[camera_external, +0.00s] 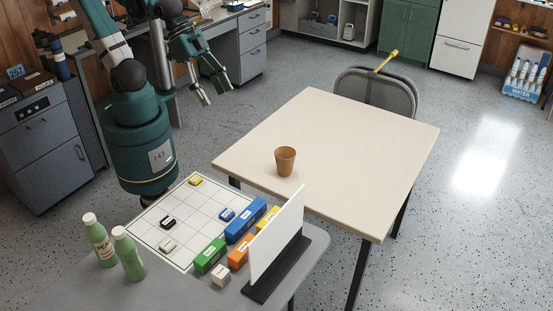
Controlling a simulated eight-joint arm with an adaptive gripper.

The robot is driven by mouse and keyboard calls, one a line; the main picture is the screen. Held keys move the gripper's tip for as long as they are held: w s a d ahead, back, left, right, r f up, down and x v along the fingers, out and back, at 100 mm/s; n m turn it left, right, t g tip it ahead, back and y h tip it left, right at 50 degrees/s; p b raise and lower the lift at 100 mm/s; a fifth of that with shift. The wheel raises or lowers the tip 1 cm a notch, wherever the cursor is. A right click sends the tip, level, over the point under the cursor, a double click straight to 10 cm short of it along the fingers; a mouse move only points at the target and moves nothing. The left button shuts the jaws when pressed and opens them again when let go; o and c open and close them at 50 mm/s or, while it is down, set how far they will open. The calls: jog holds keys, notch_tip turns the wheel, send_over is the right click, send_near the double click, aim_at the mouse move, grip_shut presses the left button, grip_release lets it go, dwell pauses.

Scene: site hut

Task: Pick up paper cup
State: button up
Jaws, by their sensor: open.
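A brown paper cup (285,161) stands upright on the cream table (340,130), near its left front side. My gripper (219,93) is open and empty. In the picture it is up and to the left of the cup, off the table's left edge and well apart from the cup. Nothing hides the cup.
A grey table (215,293) in front holds a white grid board (190,217), coloured blocks (211,255), two green bottles (129,254) and an upright white panel (277,240). A grey chair (388,88) stands behind the cream table. The cream table is otherwise bare.

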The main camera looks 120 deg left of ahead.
jog(key=w+a+f+n+g+p, duration=0.1)
jog(key=w+a+f+n+g, duration=0.1)
jog(key=w+a+n, duration=0.3)
jog(key=n+g+p, duration=0.3)
jog(key=n+g, duration=0.1)
jog(key=n, duration=0.6)
send_near(285, 154)
jog(key=shift+w+d+r, duration=0.2)
jog(key=shift+w+d, duration=0.9)
jog(key=shift+d, duration=0.05)
jog(key=shift+f, duration=1.25)
jog(key=shift+f, duration=0.15)
jog(key=shift+s+d+f+b, duration=0.15)
jog(key=shift+f+b, duration=0.55)
jog(key=shift+f, duration=1.8)
jog(key=shift+c, duration=0.7)
